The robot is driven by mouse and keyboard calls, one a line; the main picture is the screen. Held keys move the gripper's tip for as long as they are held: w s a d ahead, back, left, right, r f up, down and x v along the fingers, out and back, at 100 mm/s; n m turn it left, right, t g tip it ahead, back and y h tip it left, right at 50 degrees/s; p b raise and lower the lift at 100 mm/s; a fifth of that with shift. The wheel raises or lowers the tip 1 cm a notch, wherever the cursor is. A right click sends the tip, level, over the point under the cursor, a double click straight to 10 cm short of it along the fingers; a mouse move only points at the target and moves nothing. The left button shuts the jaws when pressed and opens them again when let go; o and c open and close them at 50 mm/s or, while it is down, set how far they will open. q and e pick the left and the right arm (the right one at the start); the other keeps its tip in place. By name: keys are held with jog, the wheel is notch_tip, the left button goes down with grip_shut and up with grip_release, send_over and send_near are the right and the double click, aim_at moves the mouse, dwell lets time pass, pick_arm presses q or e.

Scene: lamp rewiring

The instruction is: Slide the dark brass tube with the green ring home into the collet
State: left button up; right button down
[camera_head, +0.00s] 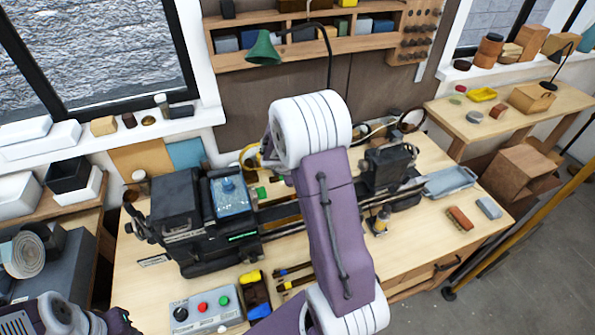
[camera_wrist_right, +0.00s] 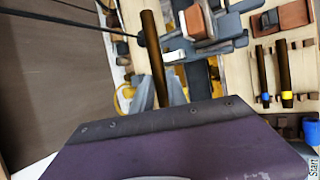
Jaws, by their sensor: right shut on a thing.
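A dark brass tube (camera_wrist_right: 153,60) stands out past the purple housing of my right gripper (camera_wrist_right: 159,90) in the right wrist view. Grey fingers are on both sides of its near end, and the gripper is shut on it. No green ring shows on the visible part of this tube. In the head view my right arm hides the right gripper and tube. The black lathe-like machine (camera_head: 175,215) stands on the bench; I cannot make out its collet. My left gripper (camera_head: 122,322) is partly in view at the bottom left; its fingers are not clear.
Two dark tubes with a yellow ring (camera_wrist_right: 287,95) and a blue ring (camera_wrist_right: 265,98) lie in a wooden rack. A button box (camera_head: 203,308) stands at the bench front. A grey tray (camera_head: 450,180), brush (camera_head: 460,218) and grey block (camera_head: 489,207) lie at right. A green lamp (camera_head: 263,48) overhangs.

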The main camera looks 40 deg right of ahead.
jog(key=f+b, duration=0.1)
jog(key=f, duration=0.1)
jog(key=a+f+b, duration=0.1)
jog(key=f+b, duration=0.1)
jog(key=shift+a+f, duration=0.15)
jog(key=shift+f, duration=0.05)
dwell(0.4)
jog(key=shift+f+b, duration=0.1)
jog(key=shift+b, duration=0.3)
jog(key=shift+w, duration=0.1)
dwell(0.7)
jog(key=shift+w+a+b, duration=0.15)
jog(key=shift+w+a, duration=0.1)
jog(key=shift+a, duration=0.55)
jog(key=shift+w+a+b, duration=0.15)
jog(key=shift+w+a, duration=0.05)
jog(key=shift+a, duration=0.55)
dwell(0.4)
jog(key=c, duration=1.2)
grip_release()
jog(key=shift+c, duration=0.2)
